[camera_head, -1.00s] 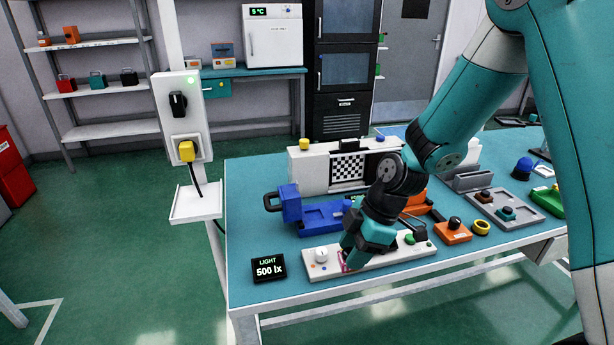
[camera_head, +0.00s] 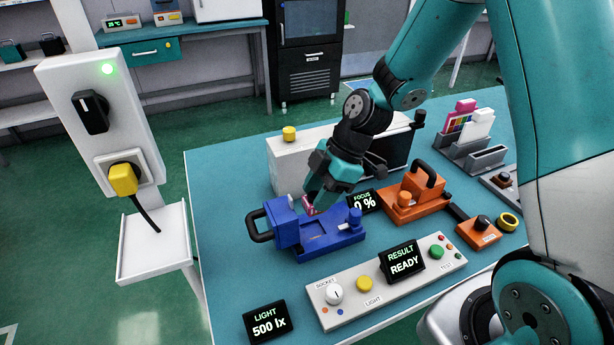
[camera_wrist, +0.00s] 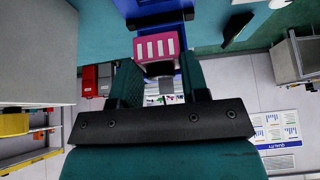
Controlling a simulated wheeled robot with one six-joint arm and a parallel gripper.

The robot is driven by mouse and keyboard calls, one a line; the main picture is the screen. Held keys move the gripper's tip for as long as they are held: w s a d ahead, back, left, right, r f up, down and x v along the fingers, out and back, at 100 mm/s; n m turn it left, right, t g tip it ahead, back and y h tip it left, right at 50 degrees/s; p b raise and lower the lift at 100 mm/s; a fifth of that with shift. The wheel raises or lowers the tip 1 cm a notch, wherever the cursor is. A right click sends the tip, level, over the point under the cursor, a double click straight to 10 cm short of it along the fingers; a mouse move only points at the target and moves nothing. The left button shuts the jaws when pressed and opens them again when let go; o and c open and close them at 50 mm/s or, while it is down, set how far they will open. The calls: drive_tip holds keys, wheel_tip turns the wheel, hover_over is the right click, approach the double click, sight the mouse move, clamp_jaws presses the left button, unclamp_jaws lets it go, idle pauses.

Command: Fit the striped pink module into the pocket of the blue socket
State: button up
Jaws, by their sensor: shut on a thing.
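The pink module (camera_head: 309,205) is small in the head view, at the tip of my gripper (camera_head: 313,199). In the wrist view its white stripes show on the pink module (camera_wrist: 157,46), held between the two fingers of my gripper (camera_wrist: 158,68). My gripper is shut on it. The blue socket (camera_head: 338,240) lies on the table with a raised block and black handle at its left. The module is above or close to the socket's rear side; whether they touch cannot be told. Part of the pocket (camera_head: 316,238) shows as a recess in the socket.
A control panel (camera_head: 382,285) with knobs and a READY display stands in front of the socket. An orange fixture (camera_head: 411,202) and a FOCUS display (camera_head: 363,202) are to the right. A white box (camera_head: 286,162) stands behind. Bare table (camera_head: 225,215) lies at the left.

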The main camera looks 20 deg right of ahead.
drive_tip(key=shift+w+a, duration=0.1)
drive_tip(key=shift+a, duration=0.05)
drive_tip(key=shift+f+b, duration=2.6)
drive_tip(key=shift+f, duration=0.3)
drive_tip(key=shift+f+b, duration=0.95)
drive_tip(key=o, duration=1.1)
drive_tip(key=shift+r, duration=0.1)
drive_tip(key=p+v, duration=0.1)
drive_tip(key=v, duration=1.6)
drive_tip(key=shift+d, duration=0.3)
